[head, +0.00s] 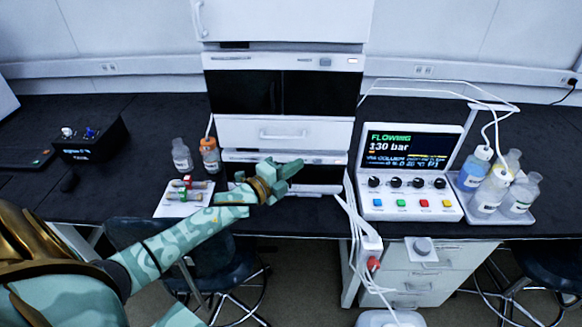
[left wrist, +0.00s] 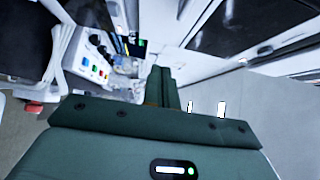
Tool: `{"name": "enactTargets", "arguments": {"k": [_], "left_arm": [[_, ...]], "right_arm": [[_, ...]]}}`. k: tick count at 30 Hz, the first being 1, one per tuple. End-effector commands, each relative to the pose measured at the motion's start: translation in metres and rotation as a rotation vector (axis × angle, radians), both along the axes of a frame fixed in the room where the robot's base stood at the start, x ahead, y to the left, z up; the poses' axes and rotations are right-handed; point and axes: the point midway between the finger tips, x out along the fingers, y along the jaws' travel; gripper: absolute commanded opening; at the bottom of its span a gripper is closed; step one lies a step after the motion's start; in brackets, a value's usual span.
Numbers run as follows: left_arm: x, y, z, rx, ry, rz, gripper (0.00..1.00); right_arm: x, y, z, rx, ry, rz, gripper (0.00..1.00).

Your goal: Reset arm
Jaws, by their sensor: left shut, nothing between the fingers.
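My left arm reaches in from the left in the head view. Its green gripper (head: 290,170) is shut and empty, held out in front of the lower part of the chromatography stack (head: 283,132). In the left wrist view the two fingers (left wrist: 161,88) lie together with nothing between them. My right gripper is in neither view.
A control unit (head: 411,172) reading "FLOWING 130 bar" stands right of the stack. Several bottles stand in a tray (head: 516,217) further right. Left of the stack are two bottles and a white tray (head: 171,210) with small vials. Stools (head: 228,262) stand below the bench.

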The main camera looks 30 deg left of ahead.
Motion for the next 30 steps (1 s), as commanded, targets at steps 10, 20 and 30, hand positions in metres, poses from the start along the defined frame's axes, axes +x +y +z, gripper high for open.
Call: {"name": "enactTargets", "arguments": {"k": [10, 20, 30], "left_arm": [[-0.011, 0.0, -0.002, -0.008, 0.01, 0.006, 0.0], [-0.099, -0.042, -0.049, -0.254, 0.378, 0.329, 0.0], [-0.205, -0.043, -0.055, -0.42, 0.663, 0.686, 0.0]], "right_arm": [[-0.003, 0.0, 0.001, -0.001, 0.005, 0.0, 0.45], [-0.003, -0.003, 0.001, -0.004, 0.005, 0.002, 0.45], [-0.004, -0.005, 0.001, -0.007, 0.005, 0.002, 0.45]]}}
